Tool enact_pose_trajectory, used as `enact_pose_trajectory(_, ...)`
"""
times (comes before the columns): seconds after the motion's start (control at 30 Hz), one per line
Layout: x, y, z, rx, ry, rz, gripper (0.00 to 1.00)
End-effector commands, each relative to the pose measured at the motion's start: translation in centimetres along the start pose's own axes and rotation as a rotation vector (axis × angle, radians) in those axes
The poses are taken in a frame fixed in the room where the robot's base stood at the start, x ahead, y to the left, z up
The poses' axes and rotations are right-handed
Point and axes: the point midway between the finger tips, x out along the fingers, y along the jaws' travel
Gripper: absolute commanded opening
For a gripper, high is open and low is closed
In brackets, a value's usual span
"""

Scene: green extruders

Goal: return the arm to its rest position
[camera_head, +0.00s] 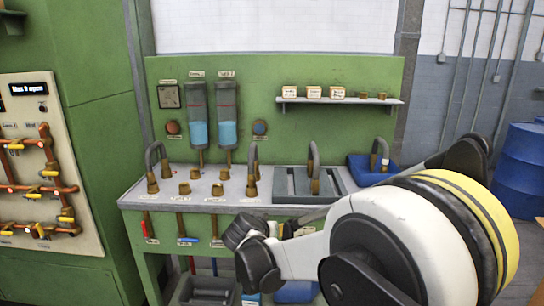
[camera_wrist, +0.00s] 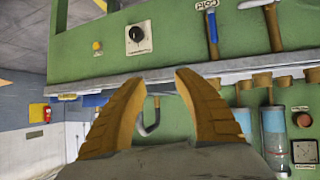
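In the wrist view my gripper (camera_wrist: 160,82) shows two tan ridged fingers, spread apart with a clear gap. Nothing is held between them. That view is upside down, with the green bench front and the counter edge behind the fingers. A grey curved hose (camera_wrist: 150,122) shows beyond the gap, apart from the fingers as far as I can tell. In the head view my white arm with a yellow band (camera_head: 400,240) reaches in from the right, in front of the bench. The fingers cannot be made out there.
The green bench's counter (camera_head: 135,197) carries brass fittings and curved hoses. A sink (camera_head: 290,183) and blue tray (camera_head: 358,168) are to the right. Two blue-filled cylinders (camera_head: 227,115) and a shelf (camera_head: 340,101) are on the back panel. Blue drums (camera_head: 522,165) stand far right.

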Motion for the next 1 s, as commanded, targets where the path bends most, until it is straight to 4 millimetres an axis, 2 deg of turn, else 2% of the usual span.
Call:
enact_pose_trajectory(0.03, -1.5, 2.9, -0.6, -0.005, -0.032, 0.005, 0.37)
enact_pose_trajectory(0.1, -3.5, 6.3, -1.0, -0.020, -0.078, 0.002, 0.37)
enact_pose_trajectory(0.27, -8.7, 13.7, -0.2, -0.046, -0.175, -0.020, 0.37)
enact_pose_trajectory(0.4, -13.6, 19.1, 2.1, -0.064, -0.246, -0.054, 0.37)
enact_pose_trajectory(0.5, -17.0, 22.2, 4.5, -0.074, -0.287, -0.087, 0.37)
enact_pose_trajectory(0.6, -20.2, 24.7, 7.4, -0.080, -0.320, -0.124, 0.37)
enact_pose_trajectory(0.73, -23.4, 26.6, 11.2, -0.085, -0.346, -0.175, 0.37)
enact_pose_trajectory(0.9, -25.7, 27.6, 14.6, -0.091, -0.357, -0.221, 0.37)
enact_pose_trajectory(1.0, -26.3, 27.7, 15.5, -0.093, -0.359, -0.234, 0.37)
